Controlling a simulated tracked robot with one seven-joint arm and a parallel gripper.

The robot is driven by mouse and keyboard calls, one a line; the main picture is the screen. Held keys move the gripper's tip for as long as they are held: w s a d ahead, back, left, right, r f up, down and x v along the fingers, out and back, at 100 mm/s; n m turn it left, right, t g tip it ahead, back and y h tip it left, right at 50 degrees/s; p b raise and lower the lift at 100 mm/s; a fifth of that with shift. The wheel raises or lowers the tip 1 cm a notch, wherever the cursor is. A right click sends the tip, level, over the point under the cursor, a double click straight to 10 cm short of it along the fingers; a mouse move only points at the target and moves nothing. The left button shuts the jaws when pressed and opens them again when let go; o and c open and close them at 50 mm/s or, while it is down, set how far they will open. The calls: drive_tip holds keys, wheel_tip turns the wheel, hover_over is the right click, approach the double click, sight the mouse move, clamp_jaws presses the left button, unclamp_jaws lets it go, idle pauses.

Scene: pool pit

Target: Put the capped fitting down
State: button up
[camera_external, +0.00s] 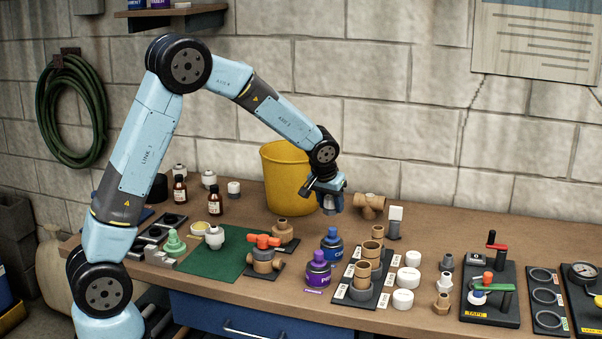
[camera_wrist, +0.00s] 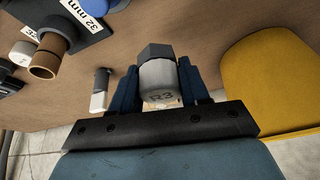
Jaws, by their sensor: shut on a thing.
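The capped fitting (camera_wrist: 157,82) is between the fingers of my gripper (camera_wrist: 160,92) in the wrist view. It has a dark grey hex end and a pale rounded part marked "R3". In the external view my gripper (camera_external: 326,192) is shut on it, and the grey fitting (camera_external: 331,204) hangs below the wrist. It is held above the wooden bench (camera_external: 420,225), in front of the yellow bucket (camera_external: 287,178). The fingers partly hide its sides.
A tan tee (camera_external: 369,206) and a white-topped post (camera_external: 395,221) stand to the right. Blue (camera_external: 332,243) and purple (camera_external: 319,269) bottles, a valve (camera_external: 263,255) and a labelled board with brown pipes (camera_external: 340,295) are nearer the front. A green mat (camera_external: 225,262) lies left.

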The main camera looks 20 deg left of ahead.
drive_tip(key=s+a+r, duration=0.3)
drive_tip(key=s, duration=0.2)
drive_tip(key=shift+s, duration=0.4)
drive_tip(key=w+a+f+n+y, duration=0.15)
drive_tip(key=w+a, duration=0.25)
drive_tip(key=a, duration=0.5)
drive_tip(key=w+a+f+n, duration=0.2)
drive_tip(key=w+a, duration=0.3)
drive_tip(key=a, duration=0.4)
drive_tip(key=w+a+f+n+y, duration=0.15)
drive_tip(key=w+a, duration=0.25)
drive_tip(key=a, duration=0.5)
drive_tip(key=w+a+m+h, duration=0.1)
drive_tip(key=w+a, duration=0.3)
drive_tip(key=w, duration=0.3)
drive_tip(key=w+a+m+h, duration=0.1)
drive_tip(key=w+a+m, duration=0.1)
drive_tip(key=w+a, duration=0.35)
drive_tip(key=m, duration=0.1)
hover_over(237, 238)
drive_tip(key=s, duration=0.1)
drive_tip(key=f, duration=0.3)
drive_tip(key=shift+s+f+h, duration=0.25)
drive_tip(key=shift+f+h, duration=0.05)
drive_tip(key=shift+f, duration=2.1)
drive_tip(key=shift+f, duration=0.1)
